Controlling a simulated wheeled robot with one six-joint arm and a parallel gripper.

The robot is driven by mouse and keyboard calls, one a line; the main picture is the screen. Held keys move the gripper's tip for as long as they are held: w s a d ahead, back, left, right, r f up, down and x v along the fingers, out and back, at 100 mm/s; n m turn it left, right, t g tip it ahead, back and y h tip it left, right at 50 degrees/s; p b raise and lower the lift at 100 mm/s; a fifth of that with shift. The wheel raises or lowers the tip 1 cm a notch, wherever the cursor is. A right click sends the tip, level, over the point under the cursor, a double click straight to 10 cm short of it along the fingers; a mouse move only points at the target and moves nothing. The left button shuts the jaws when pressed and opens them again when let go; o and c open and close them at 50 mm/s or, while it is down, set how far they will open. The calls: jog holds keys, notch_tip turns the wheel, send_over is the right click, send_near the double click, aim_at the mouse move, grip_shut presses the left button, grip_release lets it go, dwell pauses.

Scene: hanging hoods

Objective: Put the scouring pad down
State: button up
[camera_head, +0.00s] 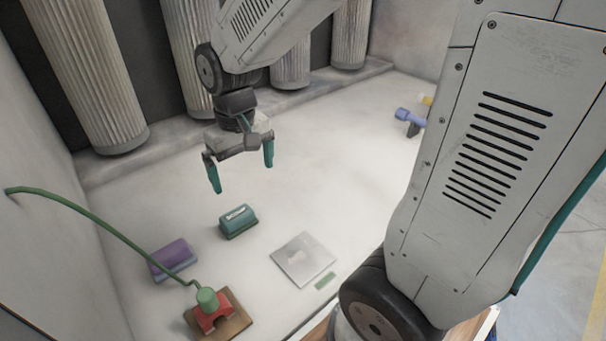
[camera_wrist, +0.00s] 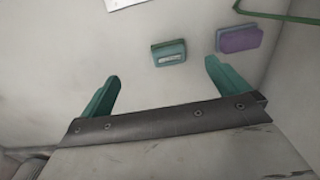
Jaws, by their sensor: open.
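My gripper (camera_head: 241,178) hangs above the white surface with its two teal fingers spread apart and nothing between them. It also shows open in the wrist view (camera_wrist: 160,88). A teal block with a pale label (camera_head: 238,221) lies on the surface below and in front of the gripper, apart from the fingers. A purple block (camera_head: 172,258) lies to its left. In the wrist view, the teal block (camera_wrist: 169,54) and the purple block (camera_wrist: 239,39) lie beyond the fingertips. I cannot tell for certain which block is the scouring pad.
A red fitting with a green knob (camera_head: 211,311) sits on a brown base, joined to a green hose (camera_head: 95,213). A pale square plate (camera_head: 303,259) and a small green strip (camera_head: 325,280) lie right. A blue object (camera_head: 408,117) stands far right. Ribbed columns (camera_head: 97,75) line the back.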

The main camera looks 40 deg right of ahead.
jog(key=s+d+r, duration=0.1)
jog(key=s+r, duration=0.3)
jog(key=s, duration=0.4)
jog(key=s+d+r, duration=0.1)
jog(key=s+r, duration=0.3)
jog(key=s, duration=0.5)
jog(key=shift+s+t, duration=0.2)
jog(key=shift+t, duration=0.2)
